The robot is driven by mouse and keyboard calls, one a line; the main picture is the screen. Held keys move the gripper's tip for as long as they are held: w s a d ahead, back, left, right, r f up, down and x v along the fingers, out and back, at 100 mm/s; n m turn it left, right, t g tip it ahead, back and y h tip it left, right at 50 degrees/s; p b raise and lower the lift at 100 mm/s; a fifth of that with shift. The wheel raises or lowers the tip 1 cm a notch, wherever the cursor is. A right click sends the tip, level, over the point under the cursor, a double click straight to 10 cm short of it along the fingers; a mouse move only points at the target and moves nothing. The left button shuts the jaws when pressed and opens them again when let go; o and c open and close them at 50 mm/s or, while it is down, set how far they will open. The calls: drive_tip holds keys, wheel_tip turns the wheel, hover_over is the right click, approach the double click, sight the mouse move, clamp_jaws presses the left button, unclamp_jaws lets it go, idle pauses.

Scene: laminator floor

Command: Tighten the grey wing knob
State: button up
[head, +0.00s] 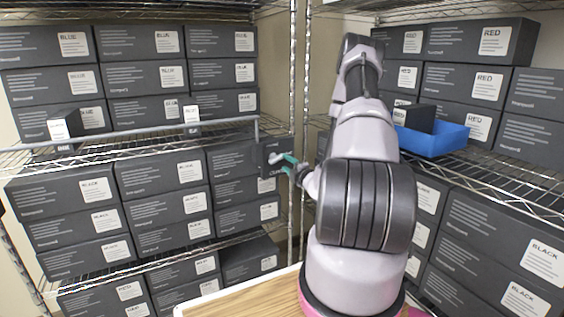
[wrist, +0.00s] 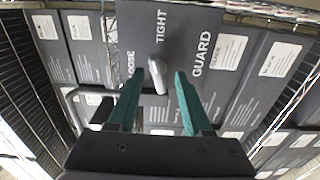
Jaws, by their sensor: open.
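The grey wing knob (wrist: 157,80) is on a dark panel (wrist: 188,30) marked TIGHT above the knob, LOOSE to its left and GUARD to its right. Its long wing runs nearly upright in the wrist view, its lower end bright. My gripper (wrist: 159,72) is open, with one teal finger on each side of the knob; I cannot tell whether either touches it. In the head view my gripper (head: 290,163) is at the panel (head: 268,150), by the shelf post, and the knob there is small and partly hidden.
A grey rail (head: 130,132) runs along the left shelf front, near two small boxes (head: 65,128) (head: 190,117). Dark labelled boxes fill the shelves on both sides. A blue bin (head: 440,140) with a dark box stands on the right shelf. A wooden top (head: 245,298) lies below.

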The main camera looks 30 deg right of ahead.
sight(278, 160)
drive_tip(key=s, duration=0.5)
drive_tip(key=o, duration=0.7)
drive_tip(key=shift+o, duration=0.5)
drive_tip(key=n, duration=0.5)
drive_tip(key=shift+s+a, duration=0.25)
drive_tip(key=shift+s, duration=0.05)
drive_tip(key=w+n, duration=0.3)
drive_tip(key=n, duration=0.2)
drive_tip(key=w+a+n, duration=0.1)
drive_tip(key=w+n, duration=0.2)
drive_tip(key=n, duration=0.3)
drive_tip(key=w+n, duration=0.3)
drive_tip(key=n, duration=0.2)
drive_tip(key=shift+a+r+n, duration=0.1)
drive_tip(key=shift+a+n, duration=0.1)
drive_tip(key=shift+n, duration=0.1)
